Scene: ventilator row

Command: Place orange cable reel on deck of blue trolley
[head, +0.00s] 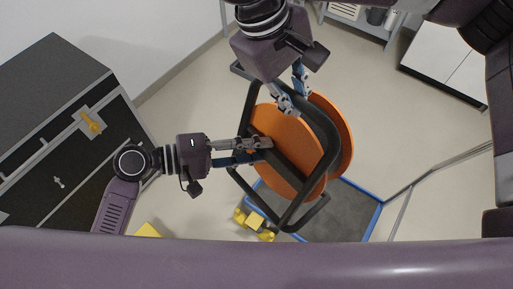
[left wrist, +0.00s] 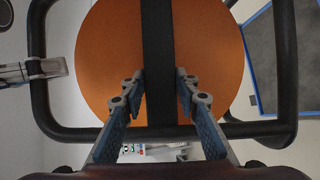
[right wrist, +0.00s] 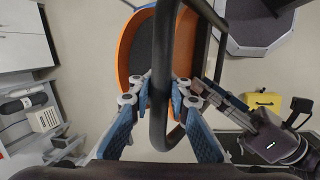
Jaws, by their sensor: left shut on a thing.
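The orange cable reel (head: 285,145) has two orange discs in a black tubular frame and hangs over the near left part of the trolley. My left gripper (head: 268,148) is shut on the frame's flat black bar across the disc, also seen in the left wrist view (left wrist: 158,95). My right gripper (head: 295,92) is at the frame's upper end. In the right wrist view its fingers (right wrist: 161,95) stand either side of a black tube; whether they press on it is unclear. The blue trolley (head: 372,226) shows a grey deck with a blue rim, partly hidden by the reel.
A black cabinet (head: 50,130) with a yellow latch stands at the left. A yellow object (head: 255,221) is beside the trolley's left edge. A white cabinet (head: 440,65) and a grey shelf unit (head: 358,28) stand at the back. Open floor lies right of the reel.

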